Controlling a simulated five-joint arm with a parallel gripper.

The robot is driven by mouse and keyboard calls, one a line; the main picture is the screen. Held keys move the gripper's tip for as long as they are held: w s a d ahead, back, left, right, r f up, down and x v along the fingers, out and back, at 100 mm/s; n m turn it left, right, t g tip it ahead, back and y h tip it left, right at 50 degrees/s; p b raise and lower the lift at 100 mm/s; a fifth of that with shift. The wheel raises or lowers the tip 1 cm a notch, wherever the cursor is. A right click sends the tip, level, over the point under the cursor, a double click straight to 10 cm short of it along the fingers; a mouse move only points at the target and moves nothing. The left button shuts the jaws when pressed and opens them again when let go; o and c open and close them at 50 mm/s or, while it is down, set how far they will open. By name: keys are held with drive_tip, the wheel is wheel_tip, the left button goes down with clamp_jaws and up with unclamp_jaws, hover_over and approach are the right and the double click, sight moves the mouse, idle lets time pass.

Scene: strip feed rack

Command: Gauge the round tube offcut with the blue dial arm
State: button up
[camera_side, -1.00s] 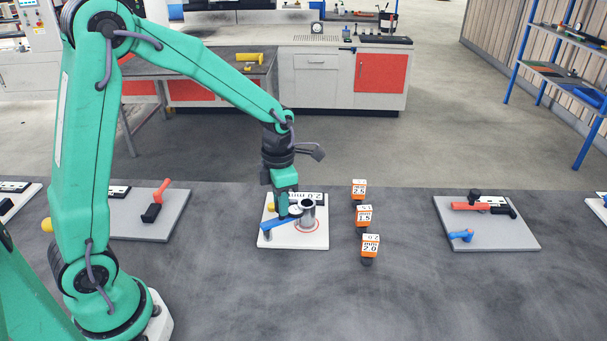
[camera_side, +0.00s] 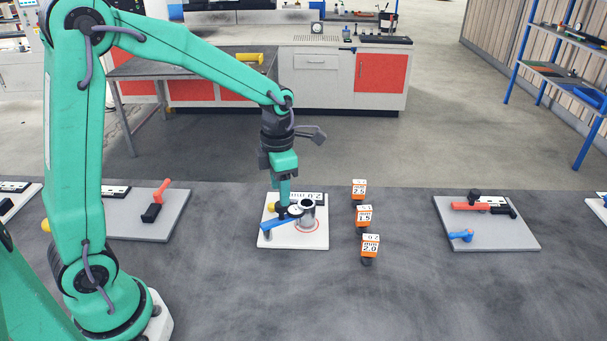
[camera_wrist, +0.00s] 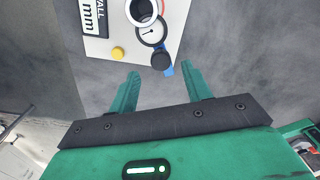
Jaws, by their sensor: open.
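The round tube offcut (camera_side: 307,211) stands upright on a white plate (camera_side: 318,240), inside a printed red circle. The blue dial arm (camera_side: 280,224) lies over the plate with its round dial (camera_side: 295,210) right against the tube. A black knob (camera_side: 282,213) sits on the arm. In the wrist view the tube (camera_wrist: 141,9), dial (camera_wrist: 152,32), knob (camera_wrist: 161,60) and a bit of blue arm (camera_wrist: 169,72) line up beyond my fingers. My gripper (camera_wrist: 160,73) is open and empty, just above the knob; it also shows in the side view (camera_side: 284,201).
A yellow button (camera_wrist: 118,52) and a wall label (camera_wrist: 91,15) are on the plate. Grey boards (camera_side: 160,222) (camera_side: 500,238) with other fixtures lie on both sides. Bare bench surrounds them.

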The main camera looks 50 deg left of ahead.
drive_tip(key=shift+r, duration=2.05)
drive_tip(key=s+r+m+t, duration=0.2)
drive_tip(key=s+r+m, duration=0.2)
drive_tip(key=s+m, duration=0.4)
drive_tip(key=s+r+m+t, duration=0.3)
drive_tip(key=s+m, duration=0.6)
drive_tip(key=m, duration=1.4)
drive_tip(key=shift+d+r+m+t, duration=0.3)
drive_tip(key=shift+d+r, duration=0.15)
drive_tip(key=shift+w, duration=0.2)
idle(0.6)
